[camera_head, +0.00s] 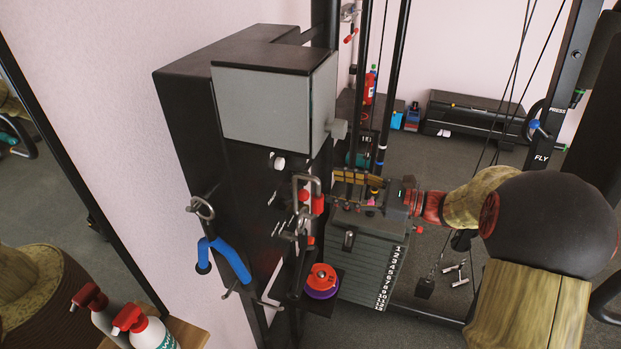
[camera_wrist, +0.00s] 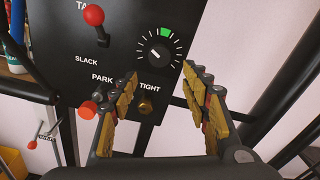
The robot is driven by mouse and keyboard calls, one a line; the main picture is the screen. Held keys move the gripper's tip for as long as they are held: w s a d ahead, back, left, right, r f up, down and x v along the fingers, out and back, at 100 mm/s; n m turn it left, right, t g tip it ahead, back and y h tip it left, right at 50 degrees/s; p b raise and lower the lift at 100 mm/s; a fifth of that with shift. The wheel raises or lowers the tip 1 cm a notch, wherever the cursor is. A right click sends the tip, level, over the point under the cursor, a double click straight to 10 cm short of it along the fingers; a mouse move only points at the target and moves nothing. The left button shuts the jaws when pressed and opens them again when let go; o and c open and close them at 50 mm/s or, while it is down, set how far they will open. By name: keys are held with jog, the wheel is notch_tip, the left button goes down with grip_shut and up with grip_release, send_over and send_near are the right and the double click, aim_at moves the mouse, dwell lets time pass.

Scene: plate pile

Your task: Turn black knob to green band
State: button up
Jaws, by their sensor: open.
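The black knob (camera_wrist: 160,53) sits on a dark panel in the wrist view, inside a ring of white tick marks. A short pale pointer mark shows on its face, away from the green band; its exact angle is too small to read. The green band (camera_wrist: 165,32) lies at the top of the ring. My gripper (camera_wrist: 160,73) is open, its yellow-padded fingers spread left and right below the knob in the picture, with nothing between them. It also shows in the head view (camera_head: 352,182), beside the black machine housing. The knob cannot be made out there.
A red ball-ended lever (camera_wrist: 93,15) and an orange-red knob (camera_wrist: 87,110) are left of my fingers; a brass fitting (camera_wrist: 146,106) shows between them. A bent metal handle (camera_head: 306,188) projects from the housing. Red and purple discs (camera_head: 322,281) lie below.

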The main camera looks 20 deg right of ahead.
jog(key=b+x, duration=0.2)
jog(key=x, duration=0.6)
jog(key=shift+s+r+y, duration=0.2)
jog(key=shift+r+y, duration=0.1)
jog(key=shift+r, duration=0.3)
jog(key=shift+a, duration=0.1)
jog(key=shift+c, duration=0.9)
jog(key=c, duration=1)
jog(key=shift+r+m+p, duration=0.1)
jog(key=shift+m+p, duration=0.4)
jog(key=shift+p, duration=0.3)
